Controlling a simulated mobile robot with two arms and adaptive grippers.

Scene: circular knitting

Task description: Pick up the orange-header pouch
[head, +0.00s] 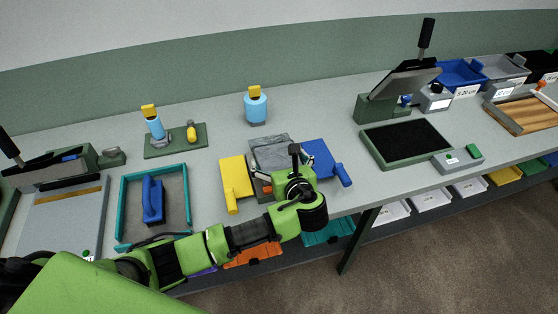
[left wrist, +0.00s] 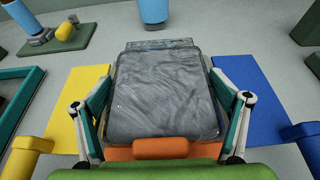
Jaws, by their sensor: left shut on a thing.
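The orange-header pouch (head: 272,152) is a grey, wrinkled, shiny bag between a yellow plate and a blue plate in the head view. In the left wrist view the pouch (left wrist: 165,95) fills the middle, with its orange header (left wrist: 160,148) at the near end. My left gripper (head: 280,178) is over the pouch's near end. In the left wrist view my left gripper's fingers (left wrist: 162,100) lie along both sides of the pouch, shut on it. I cannot tell whether the pouch is clear of the table. My right gripper is not in view.
The yellow plate (head: 237,178) and blue plate (head: 322,160) with handles flank the pouch closely. A teal-edged tray (head: 122,205) is at the left. Blue bottles (head: 256,108) stand behind. A green-framed black pad (head: 405,143) is at the right, with bare table between.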

